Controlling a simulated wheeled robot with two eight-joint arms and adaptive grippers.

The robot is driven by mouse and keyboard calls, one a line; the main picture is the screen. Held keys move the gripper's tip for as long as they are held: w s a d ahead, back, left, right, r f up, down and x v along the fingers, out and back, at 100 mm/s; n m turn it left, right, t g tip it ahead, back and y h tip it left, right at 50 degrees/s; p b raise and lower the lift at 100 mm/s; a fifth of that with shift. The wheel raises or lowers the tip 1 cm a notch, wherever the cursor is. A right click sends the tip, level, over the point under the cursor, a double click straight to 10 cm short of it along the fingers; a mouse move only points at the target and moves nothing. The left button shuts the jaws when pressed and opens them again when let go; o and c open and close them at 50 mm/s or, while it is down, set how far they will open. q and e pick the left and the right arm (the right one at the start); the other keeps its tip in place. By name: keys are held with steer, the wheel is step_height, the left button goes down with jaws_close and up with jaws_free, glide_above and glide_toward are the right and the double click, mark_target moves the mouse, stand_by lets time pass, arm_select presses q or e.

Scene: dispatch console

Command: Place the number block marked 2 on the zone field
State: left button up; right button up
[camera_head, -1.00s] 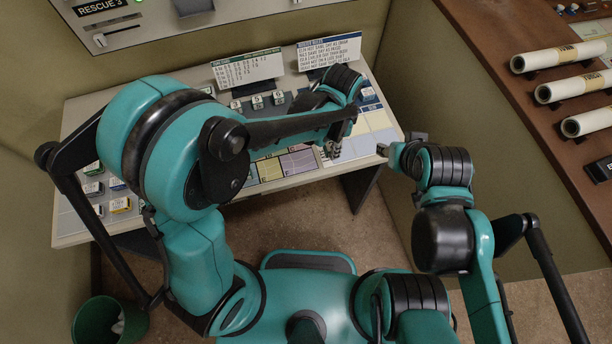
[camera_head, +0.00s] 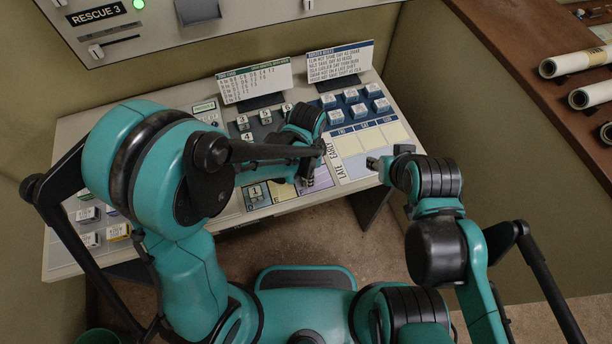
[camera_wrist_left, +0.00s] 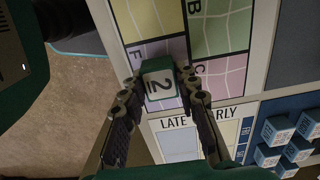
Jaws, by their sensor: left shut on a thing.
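The number block marked 2 (camera_wrist_left: 160,86) is green with a white top and sits between the fingers of my left gripper (camera_wrist_left: 160,92), which is shut on it. In the left wrist view it is over the lettered, coloured zone fields (camera_wrist_left: 221,27), by the purple one; I cannot tell if it touches the surface. In the head view my left gripper (camera_head: 309,183) is at the console's front edge, over the purple field (camera_head: 322,178), and the block is mostly hidden. My right gripper (camera_head: 376,163) is by the console's right front corner, its opening unclear.
A block marked 1 (camera_head: 255,192) sits on a field to the left. Other number blocks (camera_head: 243,122) stand behind my left arm. Blue-white blocks (camera_head: 351,96) fill the upper right, above the LATE/EARLY grid (camera_head: 357,163). Two text cards (camera_head: 254,83) stand at the back.

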arm_select(q)
steer(key=shift+w+f, duration=0.1)
steer(key=shift+f, duration=0.65)
steer(key=shift+w+d+r, duration=0.1)
steer(key=shift+s, duration=0.2)
steer(key=o, duration=1)
steer(key=shift+w, duration=0.1)
arm_select(e)
steer(key=shift+w+d+f, duration=0.1)
steer(key=shift+w+f, duration=0.1)
steer(key=shift+f, duration=0.35)
